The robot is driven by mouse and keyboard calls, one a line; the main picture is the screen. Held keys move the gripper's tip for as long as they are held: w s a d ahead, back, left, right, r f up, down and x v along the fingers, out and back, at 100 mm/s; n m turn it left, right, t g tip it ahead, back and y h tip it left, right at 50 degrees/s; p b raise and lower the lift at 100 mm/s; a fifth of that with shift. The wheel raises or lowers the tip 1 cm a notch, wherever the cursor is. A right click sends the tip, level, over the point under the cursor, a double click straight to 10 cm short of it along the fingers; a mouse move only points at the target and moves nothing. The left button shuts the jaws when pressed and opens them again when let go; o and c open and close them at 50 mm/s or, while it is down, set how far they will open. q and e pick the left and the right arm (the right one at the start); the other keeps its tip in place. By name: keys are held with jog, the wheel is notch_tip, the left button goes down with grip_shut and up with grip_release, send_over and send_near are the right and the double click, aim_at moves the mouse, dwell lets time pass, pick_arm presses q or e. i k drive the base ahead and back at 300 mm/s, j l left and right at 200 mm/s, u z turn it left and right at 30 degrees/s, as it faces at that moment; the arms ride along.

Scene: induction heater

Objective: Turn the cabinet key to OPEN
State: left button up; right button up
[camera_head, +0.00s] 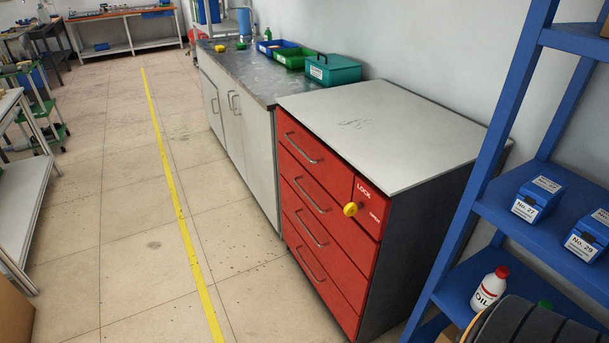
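The red drawer cabinet (320,222) stands right of the middle, with a pale grey top and several drawers with metal handles, all looking shut. A yellow key knob (351,209) sits at the upper right of its front, on a small red panel. The word LOCK (363,189) is printed above the knob. A smaller label (375,217) to its lower right is too small to read surely. The knob's exact turn angle is hard to tell. Neither of my grippers is in view.
A blue shelf rack (490,150) stands close on the right, holding blue boxes (538,199) and a white oil bottle (489,290). A grey workbench (245,75) adjoins the cabinet behind. The tiled floor (150,245) with a yellow line is clear left of the cabinet.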

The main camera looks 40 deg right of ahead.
aim_at(351, 208)
jog(key=i+j+z, duration=0.1)
jog(key=i+z, duration=0.3)
jog(key=i+j+z, duration=0.2)
jog(key=i+z, duration=0.15)
jog(key=i, duration=0.15)
jog(key=i+j+z, duration=0.4)
